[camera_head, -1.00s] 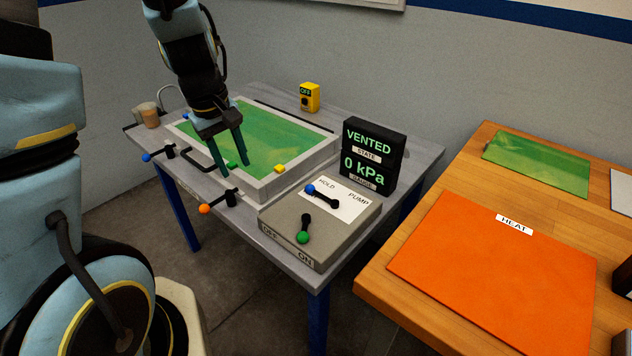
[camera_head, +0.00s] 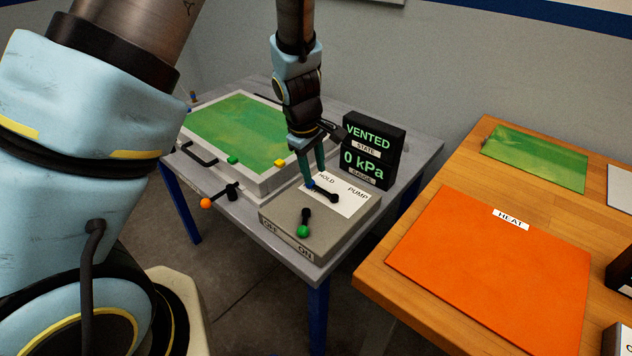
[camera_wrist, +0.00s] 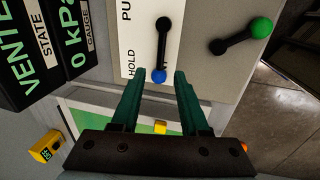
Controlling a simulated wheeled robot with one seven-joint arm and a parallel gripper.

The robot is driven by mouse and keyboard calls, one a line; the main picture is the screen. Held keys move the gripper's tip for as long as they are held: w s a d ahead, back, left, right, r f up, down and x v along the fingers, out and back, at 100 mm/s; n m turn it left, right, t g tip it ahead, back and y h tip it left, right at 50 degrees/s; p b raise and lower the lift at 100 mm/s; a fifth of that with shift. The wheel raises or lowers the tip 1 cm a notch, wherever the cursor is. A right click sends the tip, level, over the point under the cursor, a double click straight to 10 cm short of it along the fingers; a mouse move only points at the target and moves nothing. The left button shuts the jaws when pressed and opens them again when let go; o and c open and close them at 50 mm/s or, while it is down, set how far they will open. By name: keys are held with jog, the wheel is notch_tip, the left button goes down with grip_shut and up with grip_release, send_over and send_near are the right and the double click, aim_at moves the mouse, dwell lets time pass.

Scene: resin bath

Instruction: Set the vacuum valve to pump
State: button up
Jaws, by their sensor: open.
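The vacuum valve lever, a black arm with a blue knob (camera_head: 310,185), lies on a white plate (camera_head: 352,207) marked HOLD and PUMP, on top of a grey box. Its blue end points left in the head view, away from the PUMP word. My gripper (camera_head: 315,177) is over the blue end, fingers pointing down. In the wrist view the blue knob (camera_wrist: 158,76) shows between the two open green fingertips (camera_wrist: 159,72), with a gap on each side. Another label is mostly hidden by the lever. The black display (camera_head: 370,148) reads VENTED and 0 kPa.
A green-knobbed lever (camera_head: 303,231) sits on the same box, near OFF and ON. An orange-knobbed lever (camera_head: 206,203) is at the table's front edge. The framed green bath (camera_head: 235,130) lies left. A wooden table with an orange HEAT mat (camera_head: 490,270) stands right.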

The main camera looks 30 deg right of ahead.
aim_at(317, 186)
jog(key=shift+w+d+f, duration=0.1)
jog(key=shift+d+f, duration=0.1)
jog(key=shift+f, duration=0.9)
jog(key=shift+w+d+f, duration=0.1)
jog(key=shift+d+f, duration=0.1)
jog(key=shift+f, duration=0.9)
grip_shut()
